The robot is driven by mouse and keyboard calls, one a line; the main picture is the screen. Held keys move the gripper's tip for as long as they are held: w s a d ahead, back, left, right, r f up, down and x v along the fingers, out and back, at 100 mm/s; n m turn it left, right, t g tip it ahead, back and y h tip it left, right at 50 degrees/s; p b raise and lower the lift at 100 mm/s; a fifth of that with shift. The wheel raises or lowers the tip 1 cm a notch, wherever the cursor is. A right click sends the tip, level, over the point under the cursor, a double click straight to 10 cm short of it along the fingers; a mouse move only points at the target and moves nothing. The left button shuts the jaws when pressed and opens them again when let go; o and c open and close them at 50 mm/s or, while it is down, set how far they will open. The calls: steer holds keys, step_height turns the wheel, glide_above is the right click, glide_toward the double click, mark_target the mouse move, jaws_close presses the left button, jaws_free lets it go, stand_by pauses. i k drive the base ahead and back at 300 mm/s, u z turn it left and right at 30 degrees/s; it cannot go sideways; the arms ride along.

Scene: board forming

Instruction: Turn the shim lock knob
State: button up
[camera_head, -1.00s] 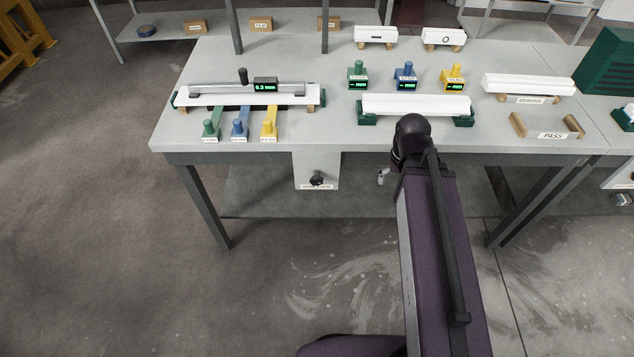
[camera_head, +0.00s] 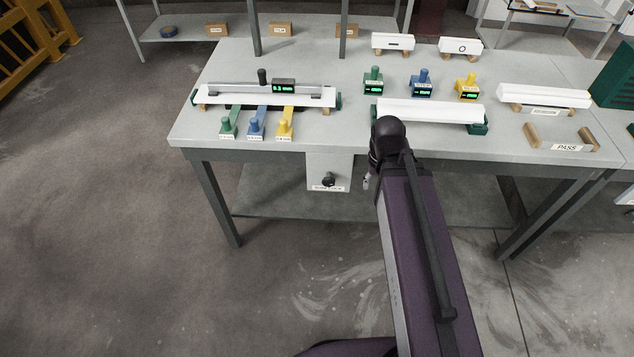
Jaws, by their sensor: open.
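The shim lock knob (camera_head: 328,180) is a small black knob on a pale panel (camera_head: 343,166) hanging below the table's front edge. A label sits under the knob, too small to read surely. Of my gripper (camera_head: 367,181), only a small pale part shows, just left of my dark wrist and right of the panel. The rest is hidden behind my arm. It is apart from the knob, with a gap between them in the picture. Green, blue and yellow shim handles (camera_head: 256,124) stand at the table's front left, below a long white board (camera_head: 215,96) with a gauge.
The grey table (camera_head: 350,140) carries a second white board (camera_head: 430,111) on green supports, coloured gauges (camera_head: 421,85) and a PASS stand (camera_head: 566,147). Table legs (camera_head: 213,203) stand left and right of the panel. The floor in front is clear.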

mark_target(328, 181)
steer(key=u, duration=0.35)
steer(key=k, duration=1.4)
steer(key=z, duration=0.35)
steer(key=i, duration=1)
steer(key=z, duration=0.1)
